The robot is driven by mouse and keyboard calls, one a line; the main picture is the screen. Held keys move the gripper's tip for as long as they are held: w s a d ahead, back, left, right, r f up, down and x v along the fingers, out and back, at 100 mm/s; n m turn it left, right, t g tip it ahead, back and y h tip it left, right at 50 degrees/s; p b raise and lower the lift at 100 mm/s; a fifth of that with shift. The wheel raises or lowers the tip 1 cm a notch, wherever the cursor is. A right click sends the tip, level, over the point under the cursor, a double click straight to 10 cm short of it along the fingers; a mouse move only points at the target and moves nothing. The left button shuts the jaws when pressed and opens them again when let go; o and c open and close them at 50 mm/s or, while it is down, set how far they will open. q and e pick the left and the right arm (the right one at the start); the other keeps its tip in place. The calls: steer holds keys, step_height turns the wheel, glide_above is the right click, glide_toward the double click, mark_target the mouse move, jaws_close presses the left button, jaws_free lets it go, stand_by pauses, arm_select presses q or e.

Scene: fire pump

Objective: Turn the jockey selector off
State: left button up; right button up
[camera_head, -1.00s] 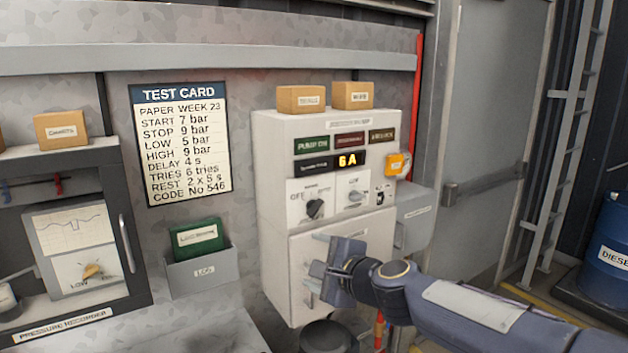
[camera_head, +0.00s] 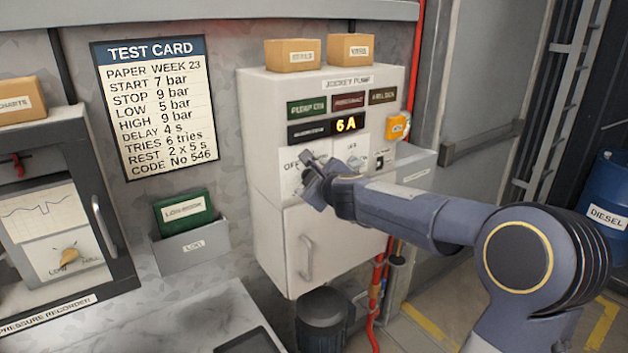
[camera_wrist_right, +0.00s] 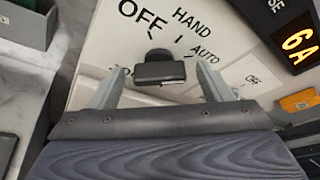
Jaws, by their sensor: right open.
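The jockey pump panel (camera_head: 256,150) is a white cabinet on the wall, with a display (camera_head: 346,125) reading 6A. Its selector, a dark knob (camera_wrist_right: 160,68), shows in the right wrist view under the marks OFF, HAND and AUTO. I cannot tell which mark it points to. My right gripper (camera_wrist_right: 157,85) is open, with one finger on each side of the knob, apparently apart from it. In the head view my right gripper (camera_head: 312,178) covers the knob. My left gripper is in neither current view.
A second switch plate (camera_head: 352,150) sits right of the selector, partly behind my right arm. A yellow-orange box (camera_head: 398,127) is on the cabinet's right side. Two cardboard boxes (camera_head: 292,54) stand on top. A door handle (camera_head: 306,258) is below. A green logbook (camera_head: 184,212) sits in a holder at left.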

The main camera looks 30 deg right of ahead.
steer(key=shift+w, duration=0.1)
steer(key=c, duration=1)
steer(key=shift+f+n+t+h+b, duration=0.2)
steer(key=shift+n+t+b, duration=0.9)
steer(key=shift+n+b, duration=2.65)
steer(key=shift+f+n+t+h+b, duration=0.2)
steer(key=shift+n+t+b, duration=0.9)
steer(key=shift+n+b, duration=2.65)
steer(key=shift+f+n+t+h+b, duration=0.2)
steer(key=shift+n+t+b, duration=1.35)
steer(key=shift+b, duration=3.95)
steer(key=shift+n+g, duration=0.45)
steer(key=o, duration=1)
steer(key=shift+r, duration=0.1)
